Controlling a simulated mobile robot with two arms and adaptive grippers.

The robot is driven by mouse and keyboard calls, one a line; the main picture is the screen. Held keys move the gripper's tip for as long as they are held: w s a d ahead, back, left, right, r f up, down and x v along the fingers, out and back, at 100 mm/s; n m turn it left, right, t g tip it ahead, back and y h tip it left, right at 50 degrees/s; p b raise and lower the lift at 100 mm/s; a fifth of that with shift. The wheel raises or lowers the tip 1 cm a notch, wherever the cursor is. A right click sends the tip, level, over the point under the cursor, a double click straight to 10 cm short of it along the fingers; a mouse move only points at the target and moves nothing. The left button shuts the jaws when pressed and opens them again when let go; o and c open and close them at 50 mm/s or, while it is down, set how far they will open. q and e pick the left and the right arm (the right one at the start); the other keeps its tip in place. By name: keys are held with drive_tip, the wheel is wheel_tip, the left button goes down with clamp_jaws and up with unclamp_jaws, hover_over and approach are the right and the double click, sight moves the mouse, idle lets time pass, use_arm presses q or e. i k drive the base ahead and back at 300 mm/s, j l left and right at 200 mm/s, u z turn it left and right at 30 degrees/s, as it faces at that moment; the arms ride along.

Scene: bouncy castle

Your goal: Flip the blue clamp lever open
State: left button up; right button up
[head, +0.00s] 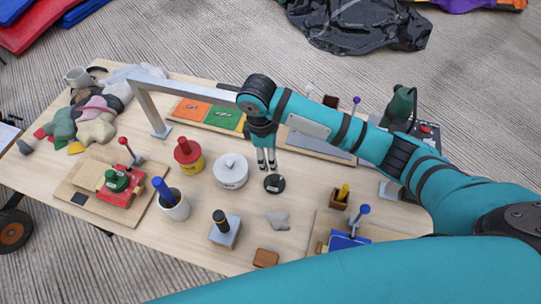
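The blue clamp (350,240) sits on a wooden board at the front right of the table, partly hidden by my teal arm in the foreground. Its lever (364,210) ends in a blue knob and stands up, leaning slightly. My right gripper (266,160) comes in from the right and points down near the table's middle, behind a round black disc (274,184). Its two fingers show a small gap with nothing between them. It is well to the left of and behind the blue clamp. My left gripper is not in view.
A red clamp (122,190) with a red-knobbed lever is at the left. A white lidded pot (230,170), a red-yellow canister (188,156), a pen cup (174,204), a grey block (225,231) and a small box with a yellow handle (340,197) stand between. A grey frame (185,88) rises behind.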

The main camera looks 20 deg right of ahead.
sight(364, 209)
drive_tip(key=k, duration=1.5)
